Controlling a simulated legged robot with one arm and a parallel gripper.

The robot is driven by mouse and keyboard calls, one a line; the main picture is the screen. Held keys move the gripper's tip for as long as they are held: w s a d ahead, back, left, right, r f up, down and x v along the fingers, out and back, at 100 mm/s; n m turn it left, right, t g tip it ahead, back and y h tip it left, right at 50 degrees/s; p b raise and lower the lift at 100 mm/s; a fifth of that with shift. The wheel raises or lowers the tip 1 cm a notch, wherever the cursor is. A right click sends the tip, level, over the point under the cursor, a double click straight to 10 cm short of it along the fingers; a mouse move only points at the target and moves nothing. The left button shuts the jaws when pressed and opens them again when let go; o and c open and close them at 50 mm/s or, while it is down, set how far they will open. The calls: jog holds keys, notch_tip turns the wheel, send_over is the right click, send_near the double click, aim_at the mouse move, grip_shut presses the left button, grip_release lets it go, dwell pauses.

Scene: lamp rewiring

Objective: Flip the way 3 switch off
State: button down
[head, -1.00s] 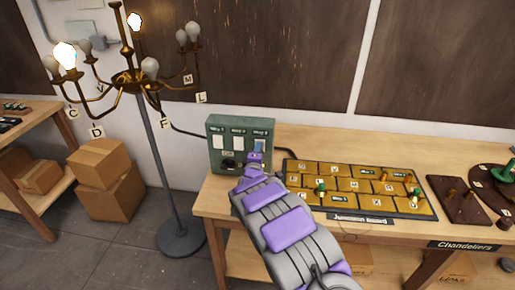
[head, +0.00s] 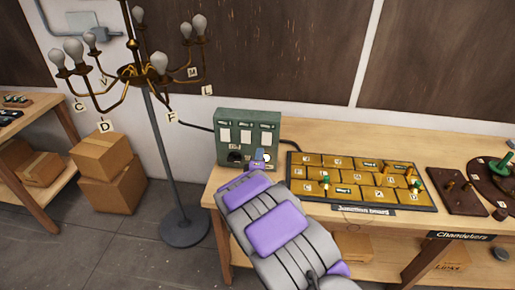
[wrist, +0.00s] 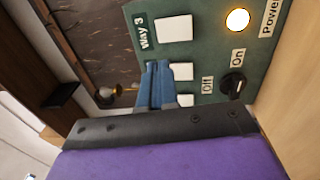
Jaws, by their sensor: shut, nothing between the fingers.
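The green switch box (head: 221,150) stands at the back left of the bench. In the wrist view the box (wrist: 212,52) appears turned on its side. The Way 3 label (wrist: 143,32) is beside the top white plate (wrist: 174,28); any tilt of that switch is not readable. My gripper (head: 262,156) is in front of the box's lower part. In the wrist view its blue fingers (wrist: 162,82) are together and empty, overlapping the middle and lower plates. Contact cannot be told. The black Off/On knob (wrist: 233,85) and glowing Power lamp (wrist: 238,19) are uncovered.
The chandelier (head: 130,72) on its stand has only dark bulbs. The junction board (head: 345,203) lies right of the box, with a brown block (head: 457,205) beyond it. Cardboard boxes (head: 113,185) sit on the floor at left.

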jog(key=s+d+r+m+g, duration=0.2)
jog(key=s+d+m+g, duration=0.35)
jog(key=s, duration=0.35)
jog(key=s+d+r+m+g, duration=0.2)
jog(key=s+d+m+g, duration=0.25)
jog(key=s+d, duration=0.35)
jog(key=s+d+r+m+g, duration=0.1)
jog(key=s+d+m+g, duration=0.1)
jog(key=s, duration=1)
jog(key=s+d+r+m+g, duration=0.2)
jog(key=s+g, duration=0.3)
jog(key=s, duration=0.8)
jog(key=s+d+r+m+g, duration=0.2)
jog(key=s+d+m+g, duration=0.1)
jog(key=s, duration=1)
jog(key=shift+d+m+y, duration=0.3)
jog(key=shift+d+m, duration=0.1)
jog(key=shift+d, duration=0.1)
jog(key=shift+s, duration=0.1)
